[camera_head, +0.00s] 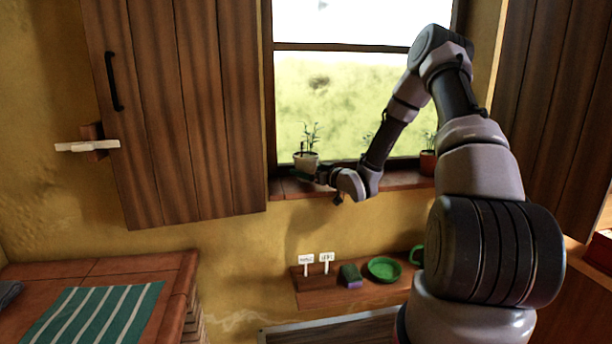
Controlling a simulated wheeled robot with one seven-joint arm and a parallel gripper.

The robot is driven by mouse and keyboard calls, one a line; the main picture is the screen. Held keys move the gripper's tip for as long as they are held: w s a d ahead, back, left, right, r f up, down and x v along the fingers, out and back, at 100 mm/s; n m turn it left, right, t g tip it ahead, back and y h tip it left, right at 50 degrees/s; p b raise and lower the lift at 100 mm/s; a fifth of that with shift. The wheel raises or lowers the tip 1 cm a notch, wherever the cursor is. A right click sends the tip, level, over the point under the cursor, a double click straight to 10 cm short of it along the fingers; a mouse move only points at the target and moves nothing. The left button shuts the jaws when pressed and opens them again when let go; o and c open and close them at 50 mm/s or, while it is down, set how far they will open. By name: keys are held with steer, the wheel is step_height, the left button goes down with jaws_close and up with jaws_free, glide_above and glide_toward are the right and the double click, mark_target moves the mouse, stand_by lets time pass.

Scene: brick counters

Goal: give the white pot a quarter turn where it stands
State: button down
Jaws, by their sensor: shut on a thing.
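My arm's wrist hides part of the sill just right of the pot. The exact contact of the fingers on the pot is too small to make out.
A reddish pot (428,162) with a plant stands farther right on the sill, and another plant (368,140) shows partly behind my arm. A wooden shutter (190,110) is close at left. Below, a small shelf (335,296) bears a green bowl (384,268) and a sponge (350,275).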

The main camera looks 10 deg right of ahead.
mark_target(306, 156)
step_height(306, 156, up, 7)
steer(key=shift+r, duration=0.1)
step_height(306, 156, down, 8)
steer(key=shift+r, duration=0.1)
steer(key=shift+a+m+t+h, duration=0.1)
steer(key=shift+m+t+h, duration=0.7)
steer(key=shift+m+h, duration=0.5)
steer(key=shift+f+h, duration=0.2)
steer(key=shift+h, duration=0.1)
steer(key=shift+f, duration=0.25)
jaws_free()
steer(key=shift+f, duration=0.1)
